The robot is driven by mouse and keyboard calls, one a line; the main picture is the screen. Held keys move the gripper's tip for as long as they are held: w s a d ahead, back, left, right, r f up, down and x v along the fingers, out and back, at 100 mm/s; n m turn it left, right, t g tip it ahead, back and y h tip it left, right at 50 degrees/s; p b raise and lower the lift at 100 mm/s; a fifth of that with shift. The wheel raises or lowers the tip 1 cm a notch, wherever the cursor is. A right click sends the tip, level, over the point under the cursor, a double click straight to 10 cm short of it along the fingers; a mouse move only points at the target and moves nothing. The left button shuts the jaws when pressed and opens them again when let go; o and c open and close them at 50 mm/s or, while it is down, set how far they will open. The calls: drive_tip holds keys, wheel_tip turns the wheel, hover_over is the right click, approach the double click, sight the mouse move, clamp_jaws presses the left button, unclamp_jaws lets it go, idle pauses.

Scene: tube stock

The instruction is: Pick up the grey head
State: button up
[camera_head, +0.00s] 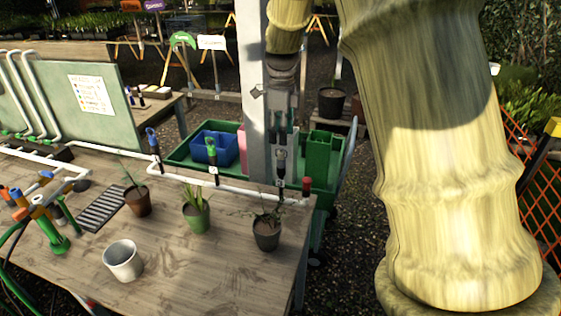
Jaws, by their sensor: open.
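The grey head (281,155) appears to be the small dark-and-grey piece standing upright on the white pipe (240,187) at the back right of the bench. It is small and its details are hard to make out. My gripper (281,127) points down directly above it in the picture, with its fingers apart and nothing seen between them. Whether the fingertips touch the head cannot be told.
Potted plants (267,233) and a white pot (122,260) stand in front on the bench (190,275). A grey post (257,120) rises close behind my gripper, beside a green cart (187,155).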

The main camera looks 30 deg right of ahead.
sight(281, 158)
drive_tip(key=f, duration=0.2)
drive_tip(key=f+p, duration=0.1)
drive_tip(key=f, duration=0.1)
drive_tip(key=shift+w+a, duration=0.15)
drive_tip(key=shift+a, duration=0.05)
drive_tip(key=shift+s+f+p, duration=0.35)
drive_tip(key=shift+f+p, duration=0.25)
wheel_tip(281, 158, down, 4)
drive_tip(key=shift+d+f+p, duration=0.1)
drive_tip(key=shift+p, duration=0.65)
drive_tip(key=c, duration=0.9)
